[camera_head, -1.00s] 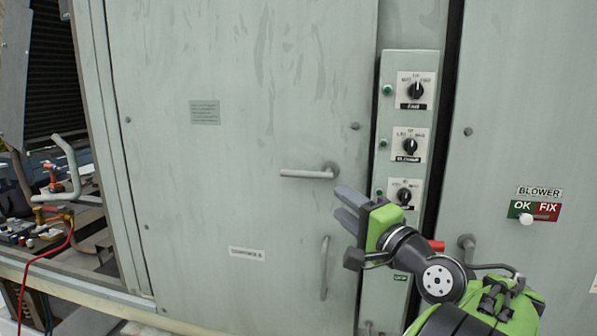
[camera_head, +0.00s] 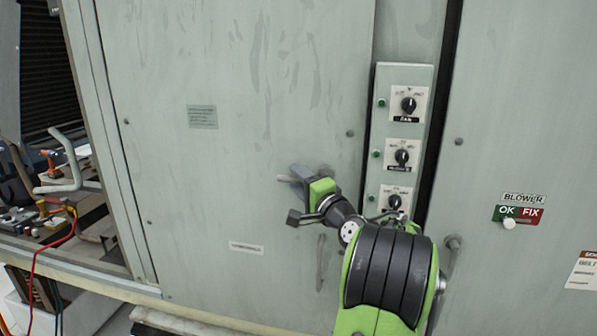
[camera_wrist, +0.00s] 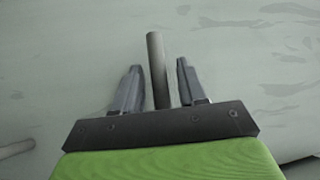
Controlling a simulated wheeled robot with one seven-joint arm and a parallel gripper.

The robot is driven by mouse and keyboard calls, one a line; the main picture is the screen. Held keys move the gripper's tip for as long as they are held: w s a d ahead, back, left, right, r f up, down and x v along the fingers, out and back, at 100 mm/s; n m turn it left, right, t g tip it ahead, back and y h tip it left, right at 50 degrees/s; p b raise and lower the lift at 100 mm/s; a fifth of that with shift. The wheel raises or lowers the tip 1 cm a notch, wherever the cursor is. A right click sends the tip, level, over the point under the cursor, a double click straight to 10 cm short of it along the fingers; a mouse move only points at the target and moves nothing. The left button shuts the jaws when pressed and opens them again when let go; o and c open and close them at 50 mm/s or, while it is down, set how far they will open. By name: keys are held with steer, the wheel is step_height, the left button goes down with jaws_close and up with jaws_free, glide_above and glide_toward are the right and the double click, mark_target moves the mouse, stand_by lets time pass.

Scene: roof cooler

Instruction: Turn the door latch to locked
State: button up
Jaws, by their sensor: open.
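The door latch is a grey bar handle on the pale green cabinet door (camera_head: 240,90). In the head view only the left end of the latch (camera_head: 284,179) shows; my gripper covers the rest. My gripper (camera_head: 298,170) is at the latch, in front of the door. The bar extends past the fingertips. I cannot tell whether a finger touches it. The latch's pivot is hidden.
A vertical pull handle (camera_head: 321,262) is on the door below my gripper. A control panel with several black knobs (camera_head: 402,150) stands right of the door. A BLOWER OK/FIX slider (camera_head: 509,224) is farther right. Hoses and tools (camera_head: 40,215) lie at the left.

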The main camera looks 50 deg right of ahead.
steer(key=shift+w+d, duration=0.1)
steer(key=shift+w, duration=0.15)
jaws_close()
